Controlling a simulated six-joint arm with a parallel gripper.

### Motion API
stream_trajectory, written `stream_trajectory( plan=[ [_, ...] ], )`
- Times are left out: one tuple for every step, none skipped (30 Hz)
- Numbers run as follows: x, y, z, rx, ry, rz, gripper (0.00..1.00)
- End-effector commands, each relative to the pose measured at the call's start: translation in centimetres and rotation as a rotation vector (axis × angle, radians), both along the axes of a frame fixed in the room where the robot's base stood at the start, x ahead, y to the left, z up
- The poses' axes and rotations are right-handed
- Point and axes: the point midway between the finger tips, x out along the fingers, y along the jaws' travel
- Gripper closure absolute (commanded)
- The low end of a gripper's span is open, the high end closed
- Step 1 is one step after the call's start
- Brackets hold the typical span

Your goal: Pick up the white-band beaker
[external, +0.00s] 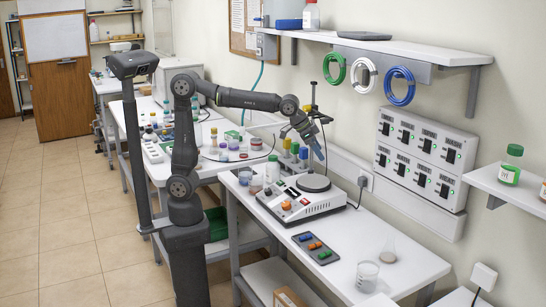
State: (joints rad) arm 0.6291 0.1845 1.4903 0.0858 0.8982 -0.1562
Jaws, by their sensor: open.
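My gripper (318,150) is open and empty. It hangs above the right-hand bench, over the round dark plate of the white testing machine. A pale clear beaker (367,276) stands at the front right of the near bench, well away from my gripper. These are too small for me to tell which beaker has the white band.
The testing machine (295,206) fills the back left of the near bench. A dark tray (315,249) with coloured pieces and a flask (388,251) lie in front. Green, white and blue rings hang below the shelf (375,42).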

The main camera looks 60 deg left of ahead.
Motion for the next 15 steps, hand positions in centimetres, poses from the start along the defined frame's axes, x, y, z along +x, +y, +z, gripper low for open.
stream_trajectory(
  plan=[
    [0.0, 0.0, 0.0, 0.0, 0.0, 0.0, 0.13],
    [0.0, 0.0, 0.0, 0.0, 0.0, 0.0, 0.13],
    [0.0, 0.0, 0.0, 0.0, 0.0, 0.0, 0.13],
    [0.0, 0.0, 0.0, 0.0, 0.0, 0.0, 0.13],
    [0.0, -0.1, 0.0, 0.0, 0.0, -0.001, 0.13],
    [0.0, -0.3, -0.1, 0.0, 0.0, -0.004, 0.13],
    [0.0, -0.8, -0.1, 0.001, 0.001, -0.009, 0.13],
    [0.0, -1.4, -0.2, 0.0, 0.001, -0.017, 0.13],
    [-0.1, -2.6, -0.4, 0.001, 0.002, -0.032, 0.13],
    [-0.2, -3.8, -0.6, 0.001, 0.003, -0.048, 0.13],
    [-0.4, -5.2, -0.8, 0.002, 0.004, -0.064, 0.13],
    [-0.7, -7.4, -1.1, 0.002, 0.003, -0.093, 0.13],
    [-1.1, -9.3, -1.5, 0.004, 0.005, -0.116, 0.13],
    [-1.5, -11.4, -1.9, 0.005, 0.005, -0.141, 0.13],
    [-2.3, -14.2, -2.5, 0.005, 0.006, -0.175, 0.13]
  ],
)
